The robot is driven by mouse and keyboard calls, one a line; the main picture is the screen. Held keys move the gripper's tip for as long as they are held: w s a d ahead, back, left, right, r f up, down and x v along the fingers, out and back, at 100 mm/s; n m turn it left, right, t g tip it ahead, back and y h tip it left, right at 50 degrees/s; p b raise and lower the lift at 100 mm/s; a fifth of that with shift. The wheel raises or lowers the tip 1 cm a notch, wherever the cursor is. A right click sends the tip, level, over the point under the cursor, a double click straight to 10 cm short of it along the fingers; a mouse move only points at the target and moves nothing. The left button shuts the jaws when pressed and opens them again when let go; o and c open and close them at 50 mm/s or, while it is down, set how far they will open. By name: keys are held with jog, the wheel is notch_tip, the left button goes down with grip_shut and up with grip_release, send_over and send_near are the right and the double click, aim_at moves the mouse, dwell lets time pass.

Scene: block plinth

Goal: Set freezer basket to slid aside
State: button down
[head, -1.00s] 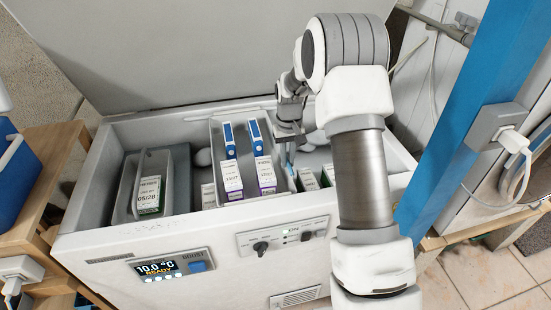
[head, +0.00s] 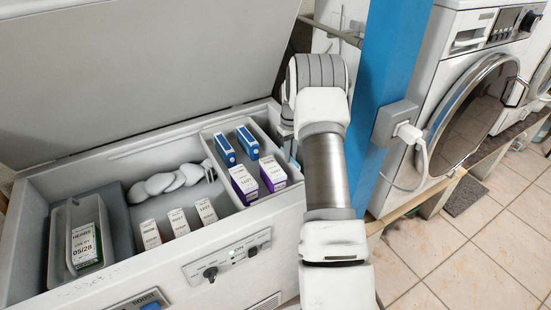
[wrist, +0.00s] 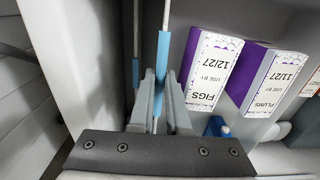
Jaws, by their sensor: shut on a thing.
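The freezer basket (head: 219,163) is a pale open tray at the right end of the chest freezer (head: 120,160). It holds blue boxes (head: 247,140) and purple-and-white boxes (head: 245,184). In the wrist view, these include boxes labelled FIGS (wrist: 212,70) and PLUMS (wrist: 280,80). The basket's wire handle has a light blue grip (wrist: 163,60). My gripper (wrist: 160,88) is shut on this handle grip, beside the FIGS box. In the head view my arm mostly hides the gripper and the basket's right side.
White-labelled boxes (head: 178,222) and pale lumpy packages (head: 166,181) lie uncovered left of the basket. A grey container (head: 62,228) with a HERBS box (head: 83,246) stands farther left. The raised lid (head: 130,70) is behind. A blue post (head: 380,90) stands close on the right.

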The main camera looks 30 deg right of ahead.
jog(key=shift+d, duration=1.05)
jog(key=shift+r, duration=0.1)
jog(key=c, duration=1)
grip_release()
jog(key=shift+d, duration=0.1)
jog(key=shift+c, duration=0.2)
notch_tip(320, 180, up, 17)
jog(key=p, duration=0.3)
jog(key=shift+r, duration=0.15)
